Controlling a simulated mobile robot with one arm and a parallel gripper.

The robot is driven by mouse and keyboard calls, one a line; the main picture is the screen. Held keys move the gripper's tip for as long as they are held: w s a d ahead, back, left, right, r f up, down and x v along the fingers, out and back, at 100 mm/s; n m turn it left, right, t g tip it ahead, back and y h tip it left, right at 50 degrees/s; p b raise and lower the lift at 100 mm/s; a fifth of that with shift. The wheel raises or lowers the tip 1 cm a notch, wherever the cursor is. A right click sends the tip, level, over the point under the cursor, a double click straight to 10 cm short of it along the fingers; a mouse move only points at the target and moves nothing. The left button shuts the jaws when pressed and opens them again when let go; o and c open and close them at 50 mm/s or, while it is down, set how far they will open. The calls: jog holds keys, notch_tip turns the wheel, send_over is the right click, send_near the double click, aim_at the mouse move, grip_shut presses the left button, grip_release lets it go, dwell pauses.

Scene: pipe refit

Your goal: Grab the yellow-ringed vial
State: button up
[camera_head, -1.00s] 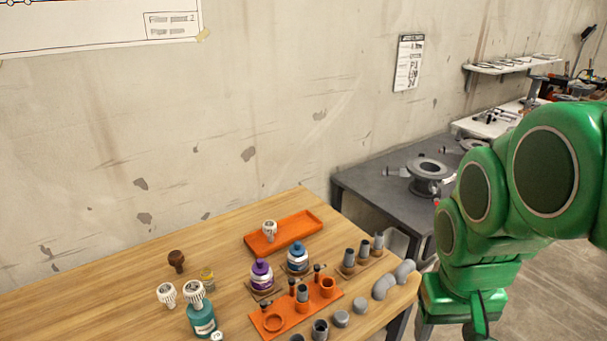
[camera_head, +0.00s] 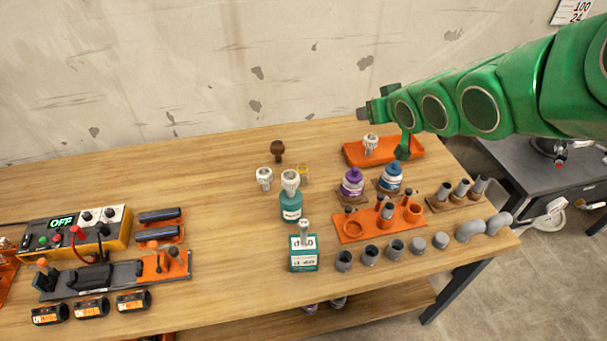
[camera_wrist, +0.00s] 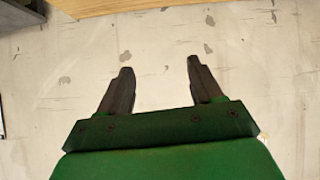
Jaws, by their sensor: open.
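The yellow-ringed vial (camera_head: 303,172) is a small clear thing with a yellowish ring. It stands on the wooden table in the head view, partly behind the white-capped teal bottle (camera_head: 291,206). My gripper (camera_head: 363,114) is above the back of the table, to the right of the vial and higher, well apart from it. In the wrist view my gripper (camera_wrist: 157,75) shows two dark fingers spread apart with nothing between them. The wall is behind them; the vial is not in that view.
A white ribbed knob (camera_head: 264,178) and a brown knob (camera_head: 277,150) stand close by the vial. Purple (camera_head: 352,183) and blue (camera_head: 390,178) bottles and an orange tray (camera_head: 350,152) are to the right. The table's left back is clear.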

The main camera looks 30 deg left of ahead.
jog(key=s+a+n+g+y, duration=0.1)
jog(key=s+a+y, duration=0.1)
jog(key=a, duration=0.5)
jog(key=s+a+n+y, duration=0.1)
jog(key=a+n+y, duration=0.15)
jog(key=a, duration=0.45)
send_near(305, 170)
jog(key=shift+m, duration=0.35)
jog(key=x, duration=0.4)
jog(key=shift+a, duration=0.1)
jog(key=shift+x, duration=3.95)
jog(key=shift+w, duration=0.1)
jog(key=c, duration=1)
jog(key=shift+c, duration=0.3)
